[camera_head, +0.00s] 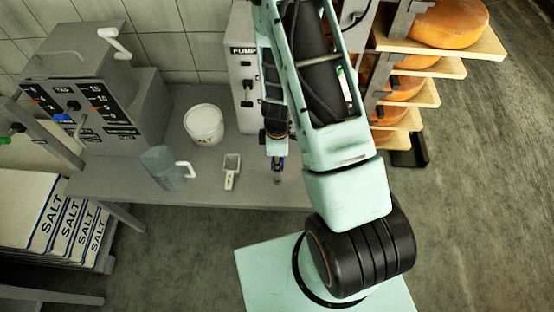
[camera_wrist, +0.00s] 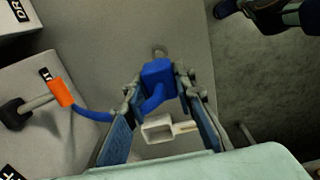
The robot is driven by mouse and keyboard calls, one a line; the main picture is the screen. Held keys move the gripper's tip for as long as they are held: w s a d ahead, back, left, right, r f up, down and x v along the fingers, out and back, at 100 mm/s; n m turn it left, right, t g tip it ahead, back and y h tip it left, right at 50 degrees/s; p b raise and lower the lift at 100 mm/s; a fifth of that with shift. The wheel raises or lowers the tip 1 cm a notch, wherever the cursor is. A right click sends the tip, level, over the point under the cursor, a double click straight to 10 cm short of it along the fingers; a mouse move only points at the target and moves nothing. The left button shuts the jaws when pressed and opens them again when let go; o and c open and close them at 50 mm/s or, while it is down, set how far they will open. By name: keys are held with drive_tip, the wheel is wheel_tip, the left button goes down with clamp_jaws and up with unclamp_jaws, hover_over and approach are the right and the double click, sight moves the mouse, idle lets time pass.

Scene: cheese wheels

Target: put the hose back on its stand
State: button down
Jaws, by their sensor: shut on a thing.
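My gripper (camera_head: 278,158) is over the front part of the grey table, below the arm. In the wrist view, its fingers (camera_wrist: 157,84) are closed on the sides of a blue block-like hose end (camera_wrist: 157,70). Blue hose (camera_wrist: 92,115) shows left of the fingers and runs to an orange sleeve (camera_wrist: 62,92) on a grey box. The fingers hide part of its run. A small round grey piece (camera_wrist: 160,50), perhaps the stand, shows just beyond the blue end. I cannot tell whether they touch. The head view shows a small grey piece (camera_head: 277,179) under the gripper.
A white scoop (camera_head: 231,168) lies left of my gripper, with a clear jug (camera_head: 160,170) and white tub (camera_head: 203,125) farther left. The pump box (camera_head: 243,70) stands behind the arm. Cheese shelves (camera_head: 450,68) are at right. The table's front edge is close.

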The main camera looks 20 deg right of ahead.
drive_tip(key=shift+b, duration=0.35)
drive_tip(key=b, duration=0.5)
hover_over(277, 178)
wheel_tip(277, 178, down, 6)
drive_tip(key=shift+r, duration=0.2)
drive_tip(key=shift+b, duration=0.75)
idle(1.2)
drive_tip(key=shift+f+b, duration=1.55)
drive_tip(key=shift+b, duration=0.05)
drive_tip(key=c, duration=1.5)
unclamp_jaws()
drive_tip(key=shift+c, duration=0.2)
drive_tip(key=shift+r, duration=0.1)
wheel_tip(277, 178, up, 12)
drive_tip(key=shift+f, duration=0.1)
